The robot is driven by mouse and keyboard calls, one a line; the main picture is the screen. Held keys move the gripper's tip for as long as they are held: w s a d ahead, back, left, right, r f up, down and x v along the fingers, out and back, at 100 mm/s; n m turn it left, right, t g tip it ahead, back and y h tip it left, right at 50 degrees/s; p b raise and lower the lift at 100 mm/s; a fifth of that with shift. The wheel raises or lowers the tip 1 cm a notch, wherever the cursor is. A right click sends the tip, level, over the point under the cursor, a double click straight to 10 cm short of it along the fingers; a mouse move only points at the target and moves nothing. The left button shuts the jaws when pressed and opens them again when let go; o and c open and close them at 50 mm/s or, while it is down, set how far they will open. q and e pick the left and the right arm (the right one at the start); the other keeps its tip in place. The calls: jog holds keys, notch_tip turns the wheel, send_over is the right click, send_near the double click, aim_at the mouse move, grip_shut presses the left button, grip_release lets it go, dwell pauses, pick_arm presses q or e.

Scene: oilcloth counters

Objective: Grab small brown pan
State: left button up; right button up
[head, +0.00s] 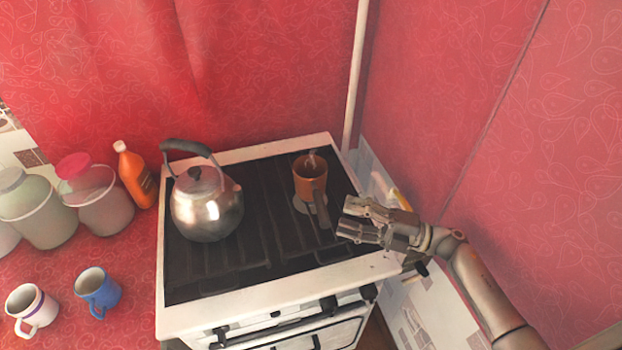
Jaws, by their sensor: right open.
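The small brown pan (309,178) stands on the right part of the stove's dark top in the head view. Its dark handle (322,211) points toward the front edge and slightly right. Something light shows inside the pan, too small to make out. My right gripper (341,218) is open and empty, just right of the handle, with its fingers pointing left. I cannot tell whether a finger touches the handle. My left gripper does not show.
A metal kettle (206,205) stands on the left of the stove (240,294). Left of it, the red counter (136,270) holds an orange bottle (134,175), lidded jars (98,196), a blue mug (98,291) and a white mug (32,309). A red wall (250,70) closes the back.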

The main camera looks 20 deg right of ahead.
aim_at(324, 202)
jog(key=p+x, duration=0.1)
jog(key=x, duration=0.1)
jog(key=p+x, duration=0.1)
jog(key=x, duration=0.1)
jog(key=r+p+x, duration=0.1)
jog(key=x, duration=0.1)
jog(key=shift+w+a, duration=0.15)
jog(key=shift+w, duration=0.25)
jog(key=shift+w+a+f, duration=0.1)
jog(key=shift+w+a, duration=0.1)
jog(key=shift+a, duration=0.2)
jog(key=shift+d, duration=0.1)
jog(key=shift+c, duration=1.4)
grip_shut()
